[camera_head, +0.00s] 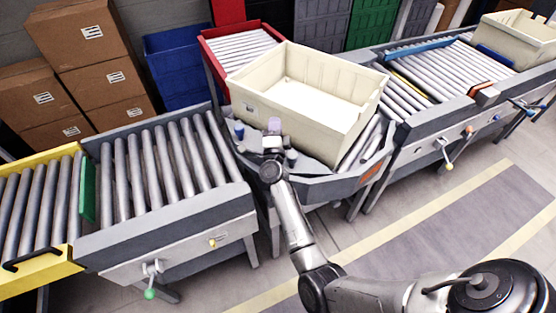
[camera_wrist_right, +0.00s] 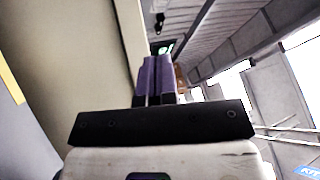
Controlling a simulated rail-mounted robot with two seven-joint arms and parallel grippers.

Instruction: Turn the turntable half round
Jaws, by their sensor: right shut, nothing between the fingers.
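The turntable (camera_head: 315,172) is the grey round deck in the middle of the head view, with rollers showing at its right side. A large empty cream bin (camera_head: 300,120) sits on it and hides most of its top. Two short posts stand on the deck's near rim, a blue one (camera_head: 239,131) and a dark one (camera_head: 291,157). My right gripper (camera_head: 274,126) is between these posts, close against the bin's near wall; I cannot tell whether it touches. In the wrist view its purple fingers (camera_wrist_right: 157,76) are together and empty, beside the cream wall (camera_wrist_right: 85,60). My left gripper is not visible.
A roller conveyor (camera_head: 165,235) with a yellow end section (camera_head: 40,275) adjoins at left. Another conveyor (camera_head: 425,135) leads right to a second cream bin (camera_head: 520,38). A red-framed roller section (camera_head: 205,50) lies behind. Cardboard boxes (camera_head: 82,38) are stacked at back left.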

